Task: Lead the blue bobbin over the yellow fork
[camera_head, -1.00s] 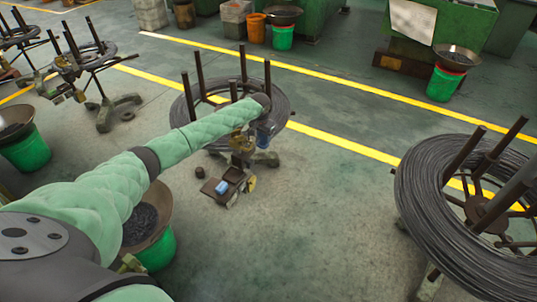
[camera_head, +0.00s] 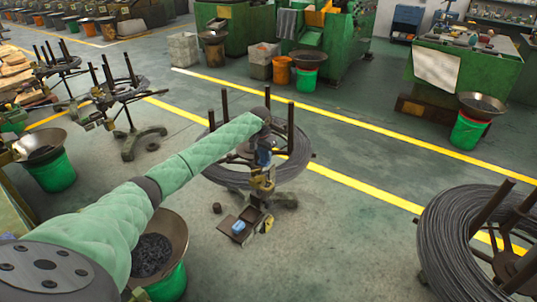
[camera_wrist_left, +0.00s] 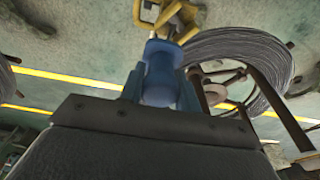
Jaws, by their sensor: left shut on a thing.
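My left gripper (camera_head: 264,151) is shut on the blue bobbin (camera_head: 263,158), which is small and partly covered in the head view. In the left wrist view the bobbin (camera_wrist_left: 159,72) sits between the two fingers (camera_wrist_left: 160,92). The yellow fork (camera_head: 262,179) is just below the bobbin in the head view, at the near side of a wire-coil stand. In the left wrist view the fork (camera_wrist_left: 168,14) is just beyond the bobbin's far end. I cannot tell whether they touch. My right gripper is out of view.
A grey wire coil (camera_head: 225,176) with upright posts surrounds the stand by my gripper. A tray with a small blue block (camera_head: 238,227) is below the fork. A green bucket with a dark bowl (camera_head: 160,240) stands near my arm. Another coil (camera_head: 450,240) stands right. Open floor lies between.

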